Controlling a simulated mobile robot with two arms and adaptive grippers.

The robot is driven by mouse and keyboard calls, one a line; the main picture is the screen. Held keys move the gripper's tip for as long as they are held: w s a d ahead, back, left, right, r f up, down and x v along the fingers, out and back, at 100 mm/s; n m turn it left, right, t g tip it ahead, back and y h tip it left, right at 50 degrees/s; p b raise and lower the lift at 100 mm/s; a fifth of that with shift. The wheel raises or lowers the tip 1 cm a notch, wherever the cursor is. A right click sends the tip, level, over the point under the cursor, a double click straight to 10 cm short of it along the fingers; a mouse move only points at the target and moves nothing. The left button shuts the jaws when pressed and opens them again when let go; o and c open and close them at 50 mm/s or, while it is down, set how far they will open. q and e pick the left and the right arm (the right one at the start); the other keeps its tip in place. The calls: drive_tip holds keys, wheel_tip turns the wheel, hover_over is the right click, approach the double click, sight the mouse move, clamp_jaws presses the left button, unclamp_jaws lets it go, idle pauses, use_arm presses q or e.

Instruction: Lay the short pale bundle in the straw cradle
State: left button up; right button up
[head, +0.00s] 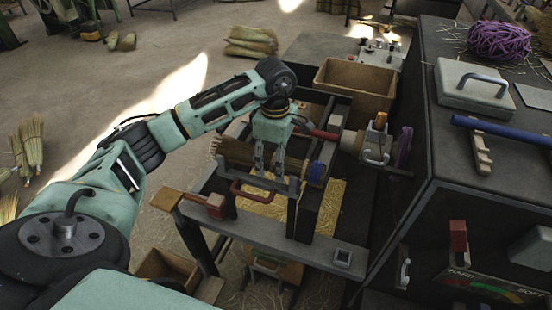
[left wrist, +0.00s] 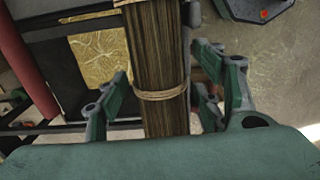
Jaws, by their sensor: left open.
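A brown straw bundle (head: 238,152) with a twine band lies across the bench frame; I cannot tell whether it is the short pale one. My left gripper (head: 269,168) is above it, pointing down. In the left wrist view the bundle (left wrist: 160,60) runs between the open fingers of my left gripper (left wrist: 162,98), with visible gaps on both sides. A yellow straw-filled bed (head: 262,204), which looks like the straw cradle, sits just in front of and below the bundle. Its straw (left wrist: 100,57) also shows left of the bundle in the left wrist view. My right gripper is not in view.
A red-handled bar (head: 252,195) and dark frame walls (head: 303,215) stand close around the bundle. A wooden box (head: 355,88) is behind. A dark cabinet (head: 455,150) with a blue rod (head: 495,129) closes off the right. Pale bundles (head: 30,145) stand on the floor at left.

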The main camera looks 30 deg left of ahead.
use_arm(q)
wheel_tip(320, 180, up, 12)
idle(0.6)
